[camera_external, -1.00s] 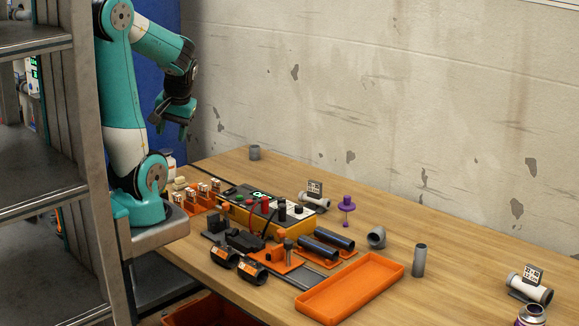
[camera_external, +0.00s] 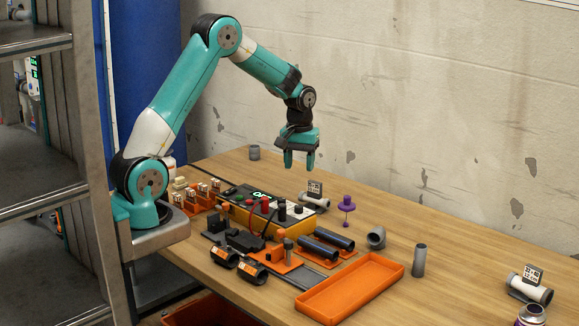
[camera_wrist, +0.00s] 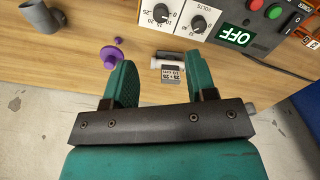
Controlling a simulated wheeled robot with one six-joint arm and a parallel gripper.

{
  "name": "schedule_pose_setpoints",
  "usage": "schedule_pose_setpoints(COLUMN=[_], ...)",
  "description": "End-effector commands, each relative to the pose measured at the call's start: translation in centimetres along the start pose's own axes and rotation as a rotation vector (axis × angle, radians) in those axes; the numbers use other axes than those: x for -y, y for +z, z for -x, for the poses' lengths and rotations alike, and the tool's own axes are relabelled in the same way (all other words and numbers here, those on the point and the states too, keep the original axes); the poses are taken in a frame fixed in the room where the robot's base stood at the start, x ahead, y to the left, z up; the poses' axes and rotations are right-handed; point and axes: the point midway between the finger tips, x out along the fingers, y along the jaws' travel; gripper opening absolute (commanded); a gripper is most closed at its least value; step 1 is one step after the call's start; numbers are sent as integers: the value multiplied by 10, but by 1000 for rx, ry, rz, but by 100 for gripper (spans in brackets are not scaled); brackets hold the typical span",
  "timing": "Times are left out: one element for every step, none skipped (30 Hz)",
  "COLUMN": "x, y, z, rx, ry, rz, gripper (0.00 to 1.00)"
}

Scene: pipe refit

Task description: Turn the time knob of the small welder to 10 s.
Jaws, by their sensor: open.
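The small welder (camera_external: 287,227) is a yellow box with a dark and white top panel on the bench; part of its panel (camera_wrist: 217,12) shows at the top of the wrist view. Two round black knobs sit there: one (camera_wrist: 161,13) on a numbered dial reaching 25, its pointer and name not clearly readable, and one (camera_wrist: 198,23) on a dial marked VOLTS. A green display (camera_wrist: 237,37) reads OFF. My gripper (camera_external: 299,163) is open and empty, pointing down in the air above the back of the bench, clear of the welder. Its two green fingers (camera_wrist: 164,82) are spread wide in the wrist view.
A purple plug (camera_external: 347,203) and a white pipe with a marker tag (camera_external: 315,200) stand near the welder. Black pipes (camera_external: 330,240), an orange tray (camera_external: 352,290) and grey fittings (camera_external: 376,237) lie in front and right. The wall is behind the bench.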

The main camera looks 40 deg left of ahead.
Motion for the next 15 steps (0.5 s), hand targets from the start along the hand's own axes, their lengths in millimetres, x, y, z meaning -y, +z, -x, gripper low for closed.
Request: schedule_pose_setpoints(x=[1, 1, 1, 1, 1, 1, 1, 1, 1, 1, 1, 1, 1, 1, 1], y=[1, 1, 1, 1, 1, 1, 1, 1, 1, 1, 1, 1, 1, 1, 1], z=[-13, -20, -29, -36, -43, -52, -59, -66, -75, -81, -87, -94, -99, -103, -109], rx=[6, 6, 5, 5, 5, 5, 6, 5, 5, 4, 4, 4, 4, 2, 3], ry=[-4, -4, -3, -4, -4, -4, -4, -3, -4, -3, -3, -3, -3, -2, -3], rz=[0, 0, 0, 0, 0, 0, 0, 0, 0, 0, 0, 0, 0, 0, 0], gripper=[52, 52, 52, 52, 52, 52, 52, 52, 52, 52, 52, 52, 52, 52, 52])
